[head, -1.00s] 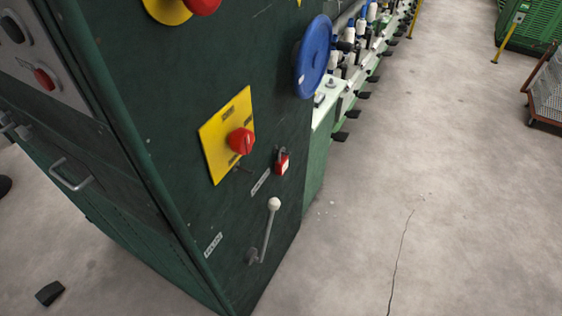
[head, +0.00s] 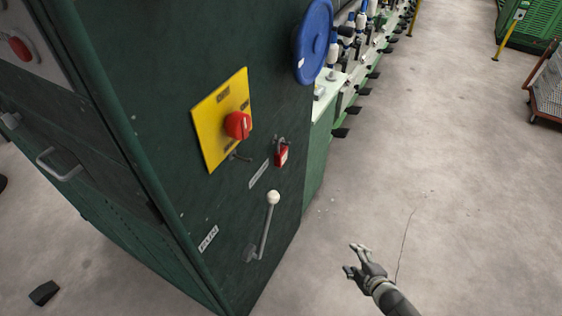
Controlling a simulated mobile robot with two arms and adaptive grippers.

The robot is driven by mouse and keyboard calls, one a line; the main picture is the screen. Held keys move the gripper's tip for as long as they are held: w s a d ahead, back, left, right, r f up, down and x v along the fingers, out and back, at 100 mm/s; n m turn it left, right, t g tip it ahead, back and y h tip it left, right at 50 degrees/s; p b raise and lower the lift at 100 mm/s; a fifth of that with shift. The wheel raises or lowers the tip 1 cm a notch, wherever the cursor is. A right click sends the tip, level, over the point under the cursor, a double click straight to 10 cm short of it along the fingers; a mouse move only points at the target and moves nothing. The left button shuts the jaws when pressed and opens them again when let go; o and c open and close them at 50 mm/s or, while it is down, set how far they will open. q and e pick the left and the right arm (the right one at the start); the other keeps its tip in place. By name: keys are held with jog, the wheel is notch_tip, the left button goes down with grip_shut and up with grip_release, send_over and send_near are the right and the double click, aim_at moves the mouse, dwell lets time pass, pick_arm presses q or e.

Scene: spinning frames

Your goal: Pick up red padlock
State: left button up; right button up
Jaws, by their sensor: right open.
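The red padlock (head: 281,155) hangs by its grey shackle on the dark green machine panel, right of and below a red rotary switch (head: 238,125) on a yellow plate (head: 212,112). A small label (head: 259,175) is beside it. My right gripper (head: 354,259) is at the lower right of the head view, open and empty, with its fingers pointing up and left. In the picture it is below and to the right of the padlock, well apart from it. My left gripper is not in view.
A lever with a white knob (head: 273,198) sticks out below the padlock. A blue handwheel (head: 314,41) is above it. A row of spindles (head: 350,45) runs back behind the cabinet.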

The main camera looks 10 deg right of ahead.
jog(key=w+r+n+t+y+b, duration=0.1)
jog(key=w+r+n+t+y, duration=0.1)
jog(key=w+r+n, duration=0.45)
pick_arm(q)
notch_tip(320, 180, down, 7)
jog(key=b, duration=0.5)
pick_arm(e)
jog(key=n+g+y, duration=0.2)
jog(key=n+y, duration=0.9)
jog(key=n, duration=1.4)
send_near(285, 153)
jog(key=shift+n, duration=0.25)
jog(key=p+x, duration=0.1)
jog(key=x, duration=0.3)
jog(key=shift+w+p, duration=0.25)
jog(key=shift+p, duration=0.15)
jog(key=x, duration=0.1)
jog(key=p+x, duration=0.1)
jog(key=x, duration=0.1)
jog(key=p+x, duration=0.1)
jog(key=shift+a+r, duration=0.3)
jog(key=shift+a, duration=0.15)
jog(key=shift+w+a+f, duration=0.1)
jog(key=shift+w+a, duration=0.05)
jog(key=shift+a, duration=0.15)
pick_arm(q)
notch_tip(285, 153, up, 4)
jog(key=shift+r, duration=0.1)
